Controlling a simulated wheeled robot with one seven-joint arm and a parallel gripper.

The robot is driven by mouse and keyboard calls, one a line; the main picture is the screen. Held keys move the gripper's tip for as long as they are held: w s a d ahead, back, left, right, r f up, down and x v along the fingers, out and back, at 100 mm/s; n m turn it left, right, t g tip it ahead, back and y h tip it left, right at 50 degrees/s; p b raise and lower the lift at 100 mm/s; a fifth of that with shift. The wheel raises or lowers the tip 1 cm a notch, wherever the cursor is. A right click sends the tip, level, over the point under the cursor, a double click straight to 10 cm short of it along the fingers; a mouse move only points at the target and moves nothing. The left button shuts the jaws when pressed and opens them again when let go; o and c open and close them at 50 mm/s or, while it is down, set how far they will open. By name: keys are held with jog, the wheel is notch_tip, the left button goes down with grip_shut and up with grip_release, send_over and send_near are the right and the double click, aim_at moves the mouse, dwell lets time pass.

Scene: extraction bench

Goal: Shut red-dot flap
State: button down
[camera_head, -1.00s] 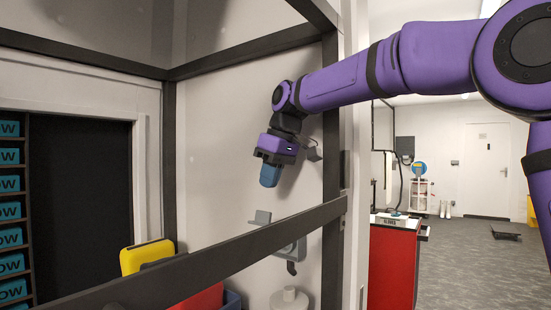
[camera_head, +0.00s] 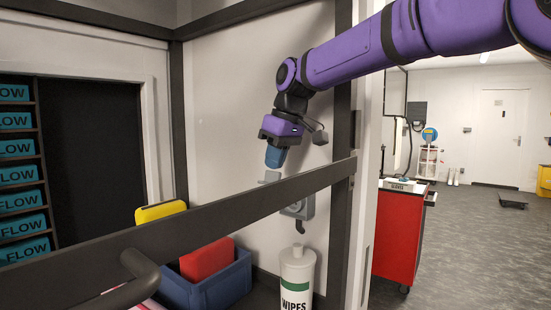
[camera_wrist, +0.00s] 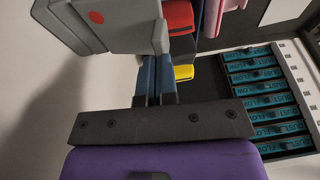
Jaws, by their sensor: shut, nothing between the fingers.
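A grey wall box (camera_head: 300,207) hangs on the white panel, partly behind the dark rail. Its light grey flap (camera_head: 270,177) juts out at the upper left, just below my gripper (camera_head: 274,158). In the wrist view, the grey box fills the upper left, with a red dot (camera_wrist: 96,17) on its face. The flap (camera_wrist: 135,38) reaches right to just beyond my fingertips (camera_wrist: 156,62). My blue fingers are together and empty. They look very close to the flap's edge; I cannot tell whether they touch it.
A dark rail (camera_head: 215,205) crosses in front of the box. A red cabinet (camera_head: 400,235) stands right, beside open floor.

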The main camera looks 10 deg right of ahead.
aim_at(266, 182)
jog(key=f+t+h, duration=0.1)
jog(key=s+a+f+t+h, duration=0.1)
jog(key=f, duration=0.1)
jog(key=s+a+f+n+t+h, duration=0.1)
jog(key=t, duration=0.1)
jog(key=shift+s+a+f+h, duration=0.1)
jog(key=shift+s+f+h, duration=0.05)
jog(key=shift+f+h, duration=0.25)
notch_tip(266, 182, down, 9)
jog(key=shift+w+d, duration=0.4)
jog(key=shift+w, duration=0.05)
dwell(0.3)
jog(key=shift+r, duration=0.1)
dwell(0.7)
jog(key=shift+r, duration=0.75)
